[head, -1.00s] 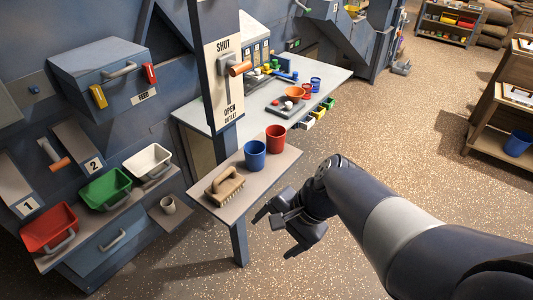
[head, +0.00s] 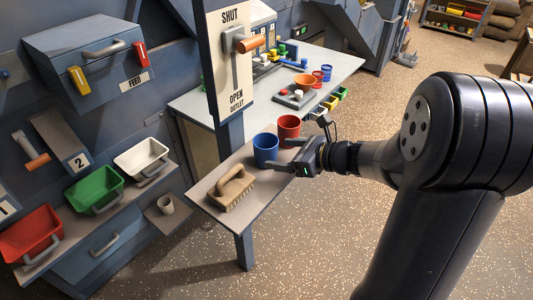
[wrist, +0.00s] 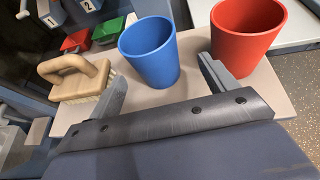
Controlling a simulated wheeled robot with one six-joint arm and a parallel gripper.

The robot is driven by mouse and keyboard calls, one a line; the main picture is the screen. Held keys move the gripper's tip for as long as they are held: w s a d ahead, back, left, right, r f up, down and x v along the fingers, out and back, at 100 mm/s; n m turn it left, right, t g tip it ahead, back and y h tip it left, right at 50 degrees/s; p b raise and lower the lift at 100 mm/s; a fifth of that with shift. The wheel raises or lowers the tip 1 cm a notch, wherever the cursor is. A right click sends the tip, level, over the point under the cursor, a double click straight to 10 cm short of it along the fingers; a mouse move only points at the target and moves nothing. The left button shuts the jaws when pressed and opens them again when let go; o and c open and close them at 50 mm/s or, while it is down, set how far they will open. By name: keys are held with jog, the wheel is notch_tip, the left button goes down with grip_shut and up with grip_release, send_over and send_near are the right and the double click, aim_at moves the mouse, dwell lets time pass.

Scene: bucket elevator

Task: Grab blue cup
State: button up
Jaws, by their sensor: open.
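The blue cup (head: 265,149) stands upright on a small grey shelf (head: 222,212) in the head view, between a red cup and a brush. In the wrist view the blue cup (wrist: 149,52) lies ahead of my gripper (wrist: 165,88), between the lines of its two open fingers. My gripper (head: 287,155) is open and empty at the shelf's right side, with its fingers pointing left toward the blue cup. In the head view the far finger passes close to the red cup (head: 289,128); I cannot tell if they touch.
The wooden-handled brush (head: 231,188) lies left of the blue cup. The red cup stands close behind it, and in the wrist view on the right (wrist: 245,38). A post with an outlet lever (head: 243,45) rises behind the shelf. Red, green and white bins (head: 141,158) stand left.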

aim_at(266, 153)
jog(key=shift+x, duration=2.95)
jog(key=shift+s+a, duration=0.1)
jog(key=shift+s, duration=0.05)
jog(key=shift+c, duration=0.4)
jog(key=c, duration=1)
jog(key=shift+r, duration=0.1)
